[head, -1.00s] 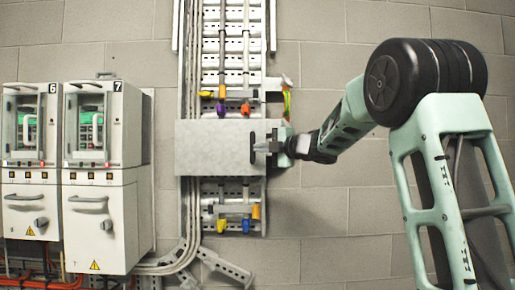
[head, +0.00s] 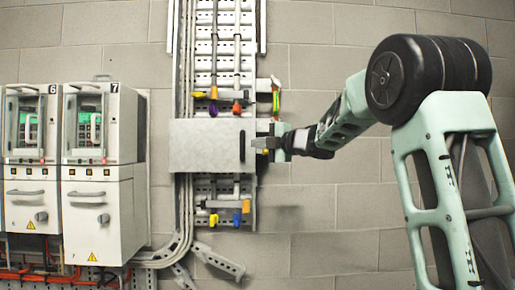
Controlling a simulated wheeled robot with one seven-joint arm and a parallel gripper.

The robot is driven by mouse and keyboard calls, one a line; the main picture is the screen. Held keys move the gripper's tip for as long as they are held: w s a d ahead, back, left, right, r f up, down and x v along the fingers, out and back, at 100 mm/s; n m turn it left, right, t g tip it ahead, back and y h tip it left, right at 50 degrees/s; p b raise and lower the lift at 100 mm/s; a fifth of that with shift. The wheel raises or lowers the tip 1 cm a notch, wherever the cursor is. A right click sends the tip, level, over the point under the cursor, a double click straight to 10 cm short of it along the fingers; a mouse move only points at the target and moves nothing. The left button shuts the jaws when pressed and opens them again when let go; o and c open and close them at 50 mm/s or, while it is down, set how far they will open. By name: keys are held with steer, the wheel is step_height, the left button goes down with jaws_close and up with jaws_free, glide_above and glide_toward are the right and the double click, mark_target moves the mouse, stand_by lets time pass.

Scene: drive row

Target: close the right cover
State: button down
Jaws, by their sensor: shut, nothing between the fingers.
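A plain grey rectangular cover (head: 204,146) lies across the middle of the pipe rack and hides the pipes behind it. It looks face-on, with a black upright handle (head: 242,146) near its right edge. Whether it is fully flush cannot be told. My gripper (head: 254,143) is shut and empty at the cover's right edge, just right of the handle. I cannot tell whether it touches the cover. A small yellow part shows at the fingers, too small to make out.
Pipes with coloured valve levers show above and below the cover. Two white cabinets (head: 98,215) stand at left, with cables below. A loose-looking metal bracket (head: 218,261) slants under the rack. The block wall (head: 335,215) at right is bare.

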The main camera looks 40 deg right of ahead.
steer(key=d+b+v, duration=0.1)
steer(key=b+v, duration=0.2)
steer(key=v, duration=0.5)
steer(key=w+a+f+m+g+h+b, duration=0.1)
steer(key=w+a+f+m, duration=0.3)
steer(key=a, duration=0.3)
steer(key=w+a+f+m+h, duration=0.1)
steer(key=a+f+m, duration=0.2)
steer(key=a+f, duration=0.4)
steer(key=s+a+f+m+g, duration=0.2)
steer(key=a+f, duration=0.4)
steer(key=s+a+f+m+g, duration=0.2)
steer(key=s+a+f+g, duration=0.1)
steer(key=a+f, duration=0.35)
steer(key=s+a+f+m+g+b, duration=0.1)
steer(key=s+a+f+g, duration=0.4)
steer(key=s+a+f, duration=0.5)
steer(key=s+f+g+h, duration=0.1)
steer(key=s+f+g, duration=0.2)
steer(key=s, duration=0.8)
steer(key=s+f+g, duration=0.3)
steer(key=s+f, duration=0.3)
steer(key=s, duration=0.5)
steer(key=shift+a+f+m+h+b, duration=0.2)
steer(key=shift+a+m+h+b, duration=0.15)
steer(key=shift+a+m+h, duration=0.05)
